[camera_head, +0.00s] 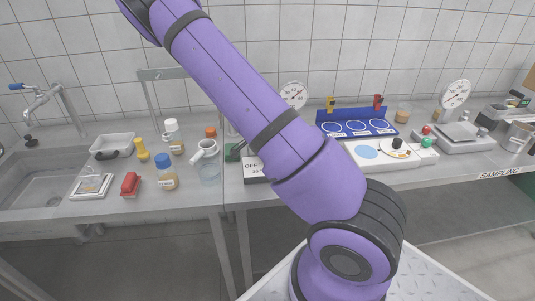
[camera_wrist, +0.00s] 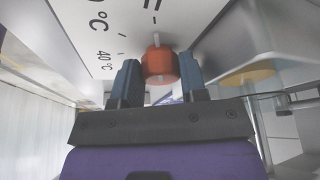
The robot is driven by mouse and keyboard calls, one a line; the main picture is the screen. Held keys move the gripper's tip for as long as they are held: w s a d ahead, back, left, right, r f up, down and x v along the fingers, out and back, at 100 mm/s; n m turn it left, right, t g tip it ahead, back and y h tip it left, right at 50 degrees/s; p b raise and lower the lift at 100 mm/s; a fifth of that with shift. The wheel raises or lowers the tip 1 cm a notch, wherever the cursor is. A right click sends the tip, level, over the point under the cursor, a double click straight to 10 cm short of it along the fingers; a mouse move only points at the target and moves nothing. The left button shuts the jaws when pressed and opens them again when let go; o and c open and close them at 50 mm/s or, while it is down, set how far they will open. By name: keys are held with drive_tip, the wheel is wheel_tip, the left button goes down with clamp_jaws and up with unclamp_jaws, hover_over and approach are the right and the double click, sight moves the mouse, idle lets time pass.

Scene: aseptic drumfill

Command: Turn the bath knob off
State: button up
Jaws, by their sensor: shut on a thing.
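The bath knob (camera_wrist: 160,64) is a round orange-red knob with a pale pointer line, on a white panel (camera_wrist: 185,15) with printed °C marks, one reading 40 °C. In the wrist view the pointer runs toward the top of the picture. My gripper (camera_wrist: 159,72) has one blue-grey finger on each side of the knob and is shut on it. In the head view my purple arm crosses the middle, and my gripper and the knob cannot be made out. A white box with an OFF label (camera_head: 252,166) shows partly behind the arm.
A sink (camera_head: 45,185) is at the left. Near it stand a blue-capped jar (camera_head: 166,172), a red clip-like object (camera_head: 130,184) and a small scale (camera_head: 91,186). A blue rack (camera_head: 357,124) and a balance (camera_head: 463,137) stand to the right. A yellowish disc (camera_wrist: 246,77) shows right of the gripper.

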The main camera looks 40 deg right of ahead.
drive_tip(key=o, duration=0.9)
drive_tip(key=shift+r, duration=0.1)
drive_tip(key=n+t, duration=0.2)
drive_tip(key=n, duration=0.5)
drive_tip(key=n+t+y, duration=0.1)
drive_tip(key=n, duration=0.1)
drive_tip(key=shift+s+d+t, duration=0.1)
drive_tip(key=shift+s+t, duration=0.2)
drive_tip(key=shift+s, duration=0.05)
drive_tip(key=shift+r+n, duration=0.2)
drive_tip(key=shift+n, duration=0.1)
drive_tip(key=v, duration=1)
drive_tip(key=shift+s+r, duration=0.1)
